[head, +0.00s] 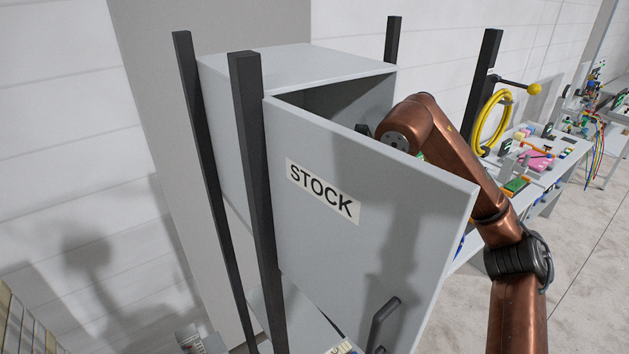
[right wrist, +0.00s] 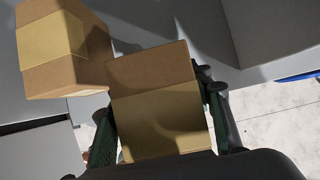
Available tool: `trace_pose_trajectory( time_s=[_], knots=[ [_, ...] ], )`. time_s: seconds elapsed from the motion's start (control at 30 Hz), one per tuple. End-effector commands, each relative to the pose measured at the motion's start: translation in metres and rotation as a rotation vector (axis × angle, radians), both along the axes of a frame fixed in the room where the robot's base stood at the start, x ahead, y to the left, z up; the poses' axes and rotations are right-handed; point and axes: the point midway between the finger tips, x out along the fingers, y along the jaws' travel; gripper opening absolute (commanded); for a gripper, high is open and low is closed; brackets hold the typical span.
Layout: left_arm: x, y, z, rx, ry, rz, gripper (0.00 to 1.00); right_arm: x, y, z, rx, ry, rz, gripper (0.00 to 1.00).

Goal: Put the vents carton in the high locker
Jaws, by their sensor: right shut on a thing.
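The high locker (head: 300,62) is a grey box between black posts. Its door (head: 330,250), labelled STOCK, stands open toward me. My right arm reaches around the door's right edge toward the locker opening, and the door hides its gripper in the head view. In the right wrist view my right gripper (right wrist: 156,98) is shut on a brown carton (right wrist: 160,122) with a tan band. No name can be read on it, so I cannot tell from print that it is the vents carton. My left gripper is out of view.
A second brown carton (right wrist: 90,40) is just left of the held one in the right wrist view, close to grey panels. The door handle (head: 383,325) sticks out low. A workbench (head: 545,180) with tools and a yellow hose coil (head: 490,122) stands at right.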

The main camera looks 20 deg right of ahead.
Motion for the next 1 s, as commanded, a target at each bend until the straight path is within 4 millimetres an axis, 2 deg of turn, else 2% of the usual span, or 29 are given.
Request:
trace_pose_trajectory(
  time_s=[0.03,0.2,0.3,0.47,0.67,0.8,1.0],
  knots=[
    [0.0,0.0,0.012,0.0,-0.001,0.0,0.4,0.012,0.006,0.006,0.003,0.003,0.003,0.14],
    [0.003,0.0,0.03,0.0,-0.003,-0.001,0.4,0.048,0.019,0.005,0.001,0.001,0.003,0.14],
    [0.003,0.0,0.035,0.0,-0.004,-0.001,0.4,0.061,0.023,0.004,0.001,-0.001,0.004,0.14],
    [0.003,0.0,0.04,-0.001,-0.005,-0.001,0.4,0.071,0.027,0.002,0.0,0.0,0.004,0.14],
    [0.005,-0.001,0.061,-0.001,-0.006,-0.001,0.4,0.102,0.039,0.004,0.001,0.003,0.005,0.14],
    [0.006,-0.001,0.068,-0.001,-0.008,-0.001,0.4,0.104,0.038,-0.01,-0.001,0.001,0.004,0.14],
    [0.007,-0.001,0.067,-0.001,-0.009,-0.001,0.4,0.104,0.038,-0.015,0.0,-0.002,0.003,0.14]
  ],
)
